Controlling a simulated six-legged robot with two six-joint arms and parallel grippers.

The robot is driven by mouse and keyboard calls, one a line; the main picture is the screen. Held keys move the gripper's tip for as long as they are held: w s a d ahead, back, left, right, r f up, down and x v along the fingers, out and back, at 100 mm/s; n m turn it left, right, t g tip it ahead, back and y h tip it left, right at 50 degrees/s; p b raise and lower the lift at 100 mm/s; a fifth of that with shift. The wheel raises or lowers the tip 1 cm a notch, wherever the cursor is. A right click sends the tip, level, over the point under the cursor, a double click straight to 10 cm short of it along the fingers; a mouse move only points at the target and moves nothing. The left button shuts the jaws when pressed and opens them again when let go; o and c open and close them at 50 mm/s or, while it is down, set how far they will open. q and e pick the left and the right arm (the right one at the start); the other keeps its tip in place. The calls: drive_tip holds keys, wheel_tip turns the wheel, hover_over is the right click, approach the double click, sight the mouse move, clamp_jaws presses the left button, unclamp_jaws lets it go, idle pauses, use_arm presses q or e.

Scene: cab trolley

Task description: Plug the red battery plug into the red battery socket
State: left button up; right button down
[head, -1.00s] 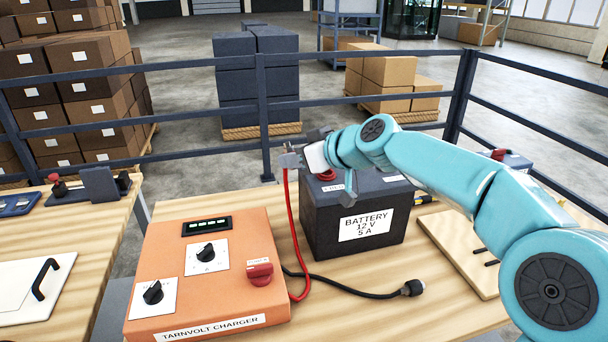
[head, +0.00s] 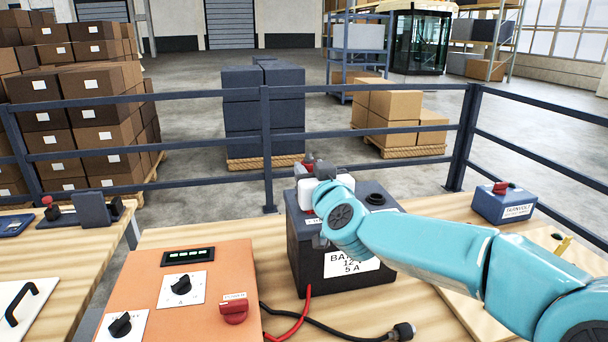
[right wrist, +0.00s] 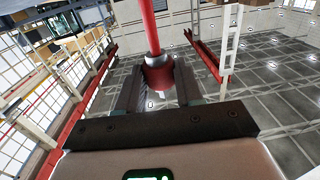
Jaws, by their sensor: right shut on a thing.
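My right gripper (head: 312,172) is above the back left of the dark battery (head: 310,262), its wrist partly covering the battery's top. It is shut on the red battery plug (head: 309,159), which shows above the white wrist housing. In the right wrist view the red plug (right wrist: 158,75) sits between the fingers, with a thick red cable rising from it. The red battery socket is mostly hidden behind my wrist; only a little red shows there. I cannot tell whether plug and socket touch. My left gripper is not in view.
The orange charger (head: 215,270) stands left of the battery. A red cable and a black cable with a black plug (head: 403,331) lie in front. A black socket (head: 375,199) is on the battery's right top. A blue box (head: 503,205) stands at right. A railing (head: 380,130) runs behind.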

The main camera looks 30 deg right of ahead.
drive_tip(key=shift+s+d+f+h, duration=0.1)
drive_tip(key=shift+d+h, duration=0.2)
drive_tip(key=shift+d, duration=0.3)
drive_tip(key=shift+a+f+b, duration=0.2)
drive_tip(key=shift+a+b, duration=0.05)
drive_tip(key=shift+b, duration=0.15)
drive_tip(key=shift+a+f+b, duration=0.1)
drive_tip(key=shift+f+b, duration=0.2)
drive_tip(key=shift+d+f+b, duration=0.25)
drive_tip(key=shift+f+b, duration=0.45)
drive_tip(key=shift+f, duration=0.05)
drive_tip(key=shift+a+f+b, duration=0.2)
drive_tip(key=shift+f+b, duration=0.45)
drive_tip(key=shift+b, duration=0.1)
drive_tip(key=shift+d+f+b, duration=0.15)
drive_tip(key=shift+f+b, duration=0.35)
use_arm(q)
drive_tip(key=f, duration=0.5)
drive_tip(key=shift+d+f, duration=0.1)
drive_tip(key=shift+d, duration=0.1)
use_arm(e)
drive_tip(key=shift+r, duration=0.1)
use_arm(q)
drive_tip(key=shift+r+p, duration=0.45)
